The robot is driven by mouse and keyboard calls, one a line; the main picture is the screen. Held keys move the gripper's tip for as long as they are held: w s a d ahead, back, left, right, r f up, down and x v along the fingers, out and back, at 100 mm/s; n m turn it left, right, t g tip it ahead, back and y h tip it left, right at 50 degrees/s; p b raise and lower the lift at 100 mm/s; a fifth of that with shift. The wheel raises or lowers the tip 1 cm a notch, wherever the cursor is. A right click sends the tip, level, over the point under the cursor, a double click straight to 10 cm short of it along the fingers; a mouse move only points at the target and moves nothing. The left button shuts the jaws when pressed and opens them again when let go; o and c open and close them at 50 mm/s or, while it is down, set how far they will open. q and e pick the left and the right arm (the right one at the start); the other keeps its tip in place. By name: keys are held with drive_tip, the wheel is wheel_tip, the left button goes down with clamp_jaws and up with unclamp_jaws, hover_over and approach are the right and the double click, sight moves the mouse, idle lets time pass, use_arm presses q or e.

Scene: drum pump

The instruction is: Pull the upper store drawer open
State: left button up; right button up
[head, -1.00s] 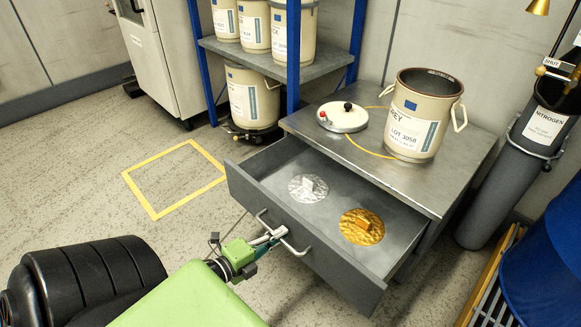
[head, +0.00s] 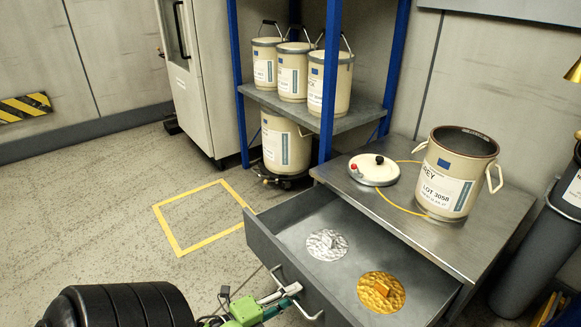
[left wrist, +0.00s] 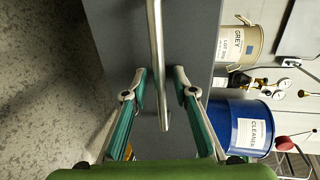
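The upper store drawer (head: 268,243) stands pulled out from under the steel bench top, and its inside shows. A silver disc (head: 327,245) and a gold disc (head: 381,292) lie in it. Its bar handle (head: 308,311) is on the front panel and also shows upright in the left wrist view (left wrist: 156,50). My left gripper (head: 284,292) is at the handle. In the left wrist view its two fingers (left wrist: 160,77) are spread on either side of the bar, with a gap on each side. My right gripper is out of view.
A cream GREY drum (head: 451,190) and a lid (head: 373,170) stand on the bench top (head: 410,215). A blue-framed rack (head: 330,90) with several drums is behind. A blue CLEANER drum (left wrist: 240,125) is nearby. Floor left of the drawer is clear.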

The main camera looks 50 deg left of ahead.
use_arm(q)
drive_tip(key=d+v, duration=0.1)
drive_tip(key=v, duration=1.1)
drive_tip(key=shift+a, duration=0.4)
